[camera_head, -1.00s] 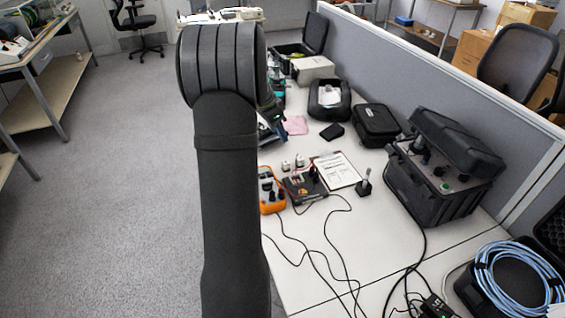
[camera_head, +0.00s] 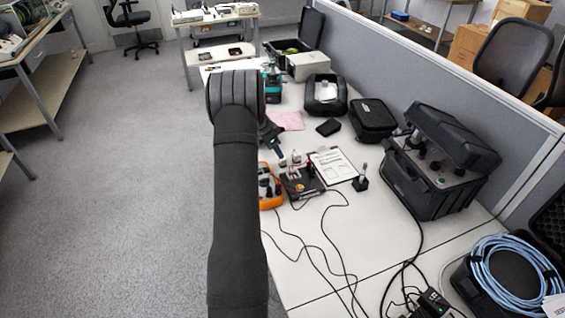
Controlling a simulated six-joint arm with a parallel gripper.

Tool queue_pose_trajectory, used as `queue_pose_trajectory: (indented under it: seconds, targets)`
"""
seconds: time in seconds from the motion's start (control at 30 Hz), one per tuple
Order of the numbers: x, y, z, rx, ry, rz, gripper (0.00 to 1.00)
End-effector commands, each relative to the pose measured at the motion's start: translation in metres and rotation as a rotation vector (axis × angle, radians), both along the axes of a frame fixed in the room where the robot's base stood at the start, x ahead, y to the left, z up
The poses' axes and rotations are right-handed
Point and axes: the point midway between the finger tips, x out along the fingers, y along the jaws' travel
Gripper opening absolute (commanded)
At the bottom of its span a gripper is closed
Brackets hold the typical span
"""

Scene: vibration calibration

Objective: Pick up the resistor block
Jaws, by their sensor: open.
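Two small pale blocks with dark tops, the left one (camera_head: 283,161) and the right one (camera_head: 296,157), stand on the white bench behind a flat black box (camera_head: 298,184). One of them may be the resistor block; they are too small to tell. My gripper (camera_head: 278,147) shows partly past the right side of my dark arm, just behind the left pale block. It is open, and nothing shows held in it. My arm hides the rest of it. I cannot tell whether it touches the block.
An orange meter (camera_head: 270,190) sits left of the black box. A clipboard (camera_head: 331,167) and a small black stand (camera_head: 360,183) are to the right. Cables (camera_head: 335,245) cross the front bench. Black cases (camera_head: 374,120) line the grey partition (camera_head: 400,65).

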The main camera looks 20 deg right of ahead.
Motion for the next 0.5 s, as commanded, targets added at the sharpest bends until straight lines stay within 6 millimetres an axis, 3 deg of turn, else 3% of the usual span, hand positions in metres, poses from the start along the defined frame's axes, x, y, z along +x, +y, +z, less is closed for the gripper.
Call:
queue_pose_trajectory:
  seconds: [0.5]
  targets:
    - [0.002, -0.019, -0.046, 0.000, 0.001, 0.001, 0.51]
